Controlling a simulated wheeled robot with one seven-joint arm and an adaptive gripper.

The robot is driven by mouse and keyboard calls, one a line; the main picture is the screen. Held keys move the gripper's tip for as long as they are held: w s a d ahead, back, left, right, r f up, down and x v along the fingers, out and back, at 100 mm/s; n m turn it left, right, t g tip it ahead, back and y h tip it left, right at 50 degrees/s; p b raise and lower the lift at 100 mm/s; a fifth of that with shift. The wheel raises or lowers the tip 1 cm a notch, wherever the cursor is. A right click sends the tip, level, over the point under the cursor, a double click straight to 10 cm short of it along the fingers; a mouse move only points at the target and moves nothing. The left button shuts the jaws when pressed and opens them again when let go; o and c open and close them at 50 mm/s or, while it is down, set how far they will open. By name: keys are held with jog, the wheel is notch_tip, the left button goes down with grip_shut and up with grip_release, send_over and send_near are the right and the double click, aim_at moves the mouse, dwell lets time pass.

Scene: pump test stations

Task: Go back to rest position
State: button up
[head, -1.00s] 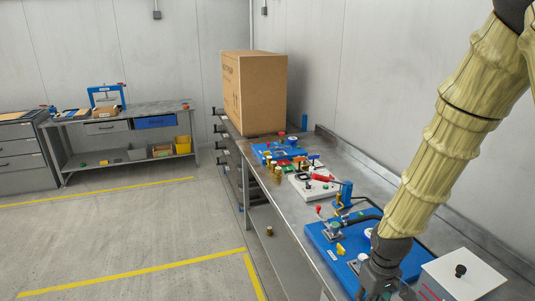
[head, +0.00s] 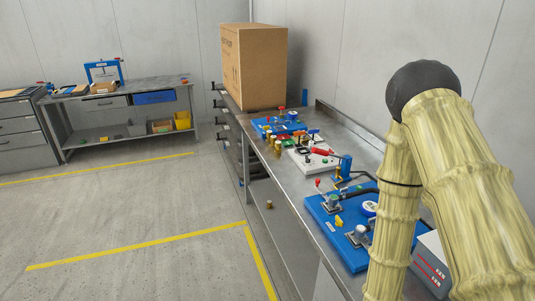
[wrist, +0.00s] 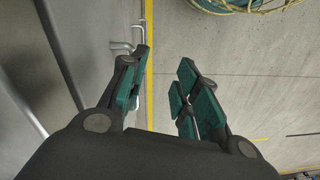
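My gripper (wrist: 163,82) shows in the wrist view with its green-padded fingers apart and nothing between them. It points down over the grey floor beside a metal bench side. In the head view the gripper is out of the picture; only my arm shows at the right, folded with its elbow raised. Behind the arm, a blue pump station board (head: 345,250) lies on the metal bench (head: 290,188), partly hidden by the arm.
A large cardboard box (head: 257,68) stands at the bench's far end. A white station board (head: 312,158) and a farther blue one (head: 278,127) lie between. A coiled green hose (wrist: 245,5) is on the floor.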

jog(key=s+f+m+b, duration=0.1)
jog(key=s+f+b, duration=0.2)
jog(key=s+f, duration=0.8)
jog(key=shift+s+h+b, duration=0.3)
jog(key=shift+b, duration=0.1)
